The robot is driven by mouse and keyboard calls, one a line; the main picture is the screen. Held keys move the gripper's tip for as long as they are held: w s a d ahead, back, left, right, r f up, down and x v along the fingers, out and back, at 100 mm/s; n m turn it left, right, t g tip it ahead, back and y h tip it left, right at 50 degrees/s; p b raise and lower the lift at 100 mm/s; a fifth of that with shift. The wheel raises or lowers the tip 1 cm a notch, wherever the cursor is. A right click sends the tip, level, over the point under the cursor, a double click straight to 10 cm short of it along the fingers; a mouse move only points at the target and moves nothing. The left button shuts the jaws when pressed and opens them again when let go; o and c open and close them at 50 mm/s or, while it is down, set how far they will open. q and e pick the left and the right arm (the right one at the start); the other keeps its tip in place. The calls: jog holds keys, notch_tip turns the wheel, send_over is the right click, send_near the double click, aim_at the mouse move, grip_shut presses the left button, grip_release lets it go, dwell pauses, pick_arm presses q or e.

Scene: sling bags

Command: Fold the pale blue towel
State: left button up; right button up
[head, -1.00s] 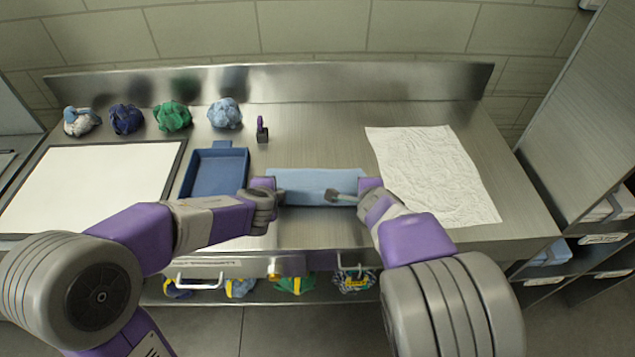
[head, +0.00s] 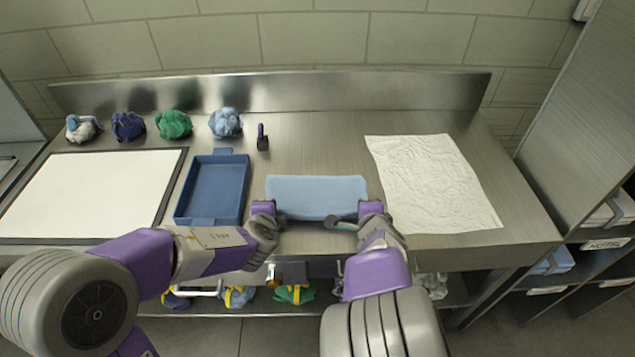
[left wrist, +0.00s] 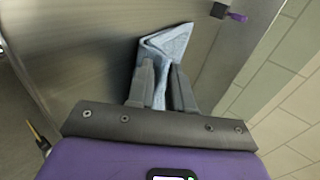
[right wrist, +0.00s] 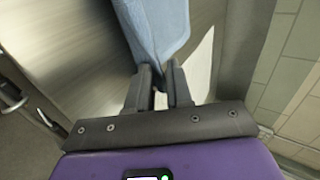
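The pale blue towel (head: 317,195) is a wide, short folded strip at the front middle of the counter. My left gripper (head: 283,217) is at its near left corner. In the left wrist view the towel (left wrist: 165,45) runs between the fingers (left wrist: 162,82), which look closed on it. My right gripper (head: 340,222) is at the near right corner. In the right wrist view the towel (right wrist: 158,28) narrows to the fingertips (right wrist: 160,78), which look closed on its edge. I cannot tell whether the near edge is lifted.
A blue tray (head: 244,185) stands left of the towel, with a white board (head: 90,190) beyond it. A white cloth (head: 435,180) lies right. Several crumpled cloths (head: 174,124) and a small dark purple-topped object (head: 262,138) sit at the back. Counter behind the towel is clear.

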pick_arm(q)
jog(key=o, duration=0.4)
pick_arm(e)
jog(key=o, duration=0.4)
pick_arm(q)
jog(key=r, duration=0.1)
jog(key=s+r, duration=0.1)
jog(key=r, duration=0.1)
jog(key=shift+s+r, duration=0.15)
jog(key=shift+r, duration=0.05)
pick_arm(e)
jog(key=r, duration=0.1)
jog(key=s+r, duration=0.1)
jog(key=r, duration=0.1)
jog(key=shift+s+a+r, duration=0.1)
jog(key=shift+s+r, duration=0.05)
pick_arm(q)
jog(key=v, duration=0.2)
jog(key=r+v, duration=0.1)
jog(key=v, duration=0.1)
jog(key=w+v, duration=0.1)
jog(key=v, duration=0.2)
jog(key=shift+r, duration=0.25)
pick_arm(e)
jog(key=s+r, duration=0.4)
jog(key=r, duration=0.1)
jog(key=shift+s+r, duration=0.35)
jog(key=shift+s, duration=0.05)
